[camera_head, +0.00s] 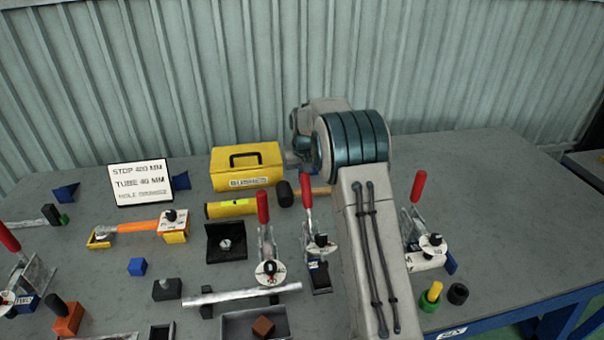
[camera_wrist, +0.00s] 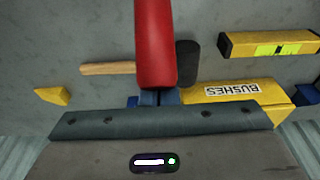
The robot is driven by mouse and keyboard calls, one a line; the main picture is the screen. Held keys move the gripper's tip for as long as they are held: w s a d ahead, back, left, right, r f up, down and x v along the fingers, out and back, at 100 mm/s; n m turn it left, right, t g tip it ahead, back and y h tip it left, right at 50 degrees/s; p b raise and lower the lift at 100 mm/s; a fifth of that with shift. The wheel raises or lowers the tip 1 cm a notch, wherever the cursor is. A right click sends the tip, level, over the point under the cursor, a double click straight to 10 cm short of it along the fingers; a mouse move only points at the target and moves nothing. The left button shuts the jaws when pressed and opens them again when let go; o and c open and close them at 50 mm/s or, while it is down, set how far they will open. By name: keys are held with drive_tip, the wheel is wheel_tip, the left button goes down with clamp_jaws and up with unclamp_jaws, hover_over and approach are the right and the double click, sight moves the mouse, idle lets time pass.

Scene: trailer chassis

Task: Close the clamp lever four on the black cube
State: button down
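A clamp with an upright red lever (camera_head: 306,190) stands left of my arm, with a dark block (camera_head: 320,276) at its front; I cannot read its number. A second clamp with an upright red lever (camera_head: 262,207) is to its left, and a third clamp lever (camera_head: 418,187) is right of my arm. In the wrist view a red lever handle (camera_wrist: 155,45) reaches down to my gripper's fingertips (camera_wrist: 158,97). The fingers look close together at the handle's end, but whether they grip it is unclear. My arm hides most of the gripper in the head view.
A yellow bushes box (camera_head: 247,167) and a hammer (camera_head: 285,193) lie behind the clamps. A sign (camera_head: 141,183) stands at the back left. Blocks, a metal tube (camera_head: 240,293) and a grey tray (camera_head: 240,325) crowd the front. The far right tabletop is clear.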

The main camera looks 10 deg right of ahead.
sight(307, 186)
drive_tip(key=shift+r, duration=0.25)
drive_tip(key=shift+s+r+b, duration=0.25)
drive_tip(key=shift+s+r, duration=0.25)
drive_tip(key=shift+s, duration=0.25)
drive_tip(key=shift+s+r+b, duration=0.2)
drive_tip(key=shift+s+r, duration=0.25)
drive_tip(key=shift+s, duration=0.25)
drive_tip(key=shift+s+r+b, duration=0.3)
drive_tip(key=shift+s, duration=0.6)
drive_tip(key=shift+s+r+b, duration=0.3)
drive_tip(key=shift+s, duration=0.55)
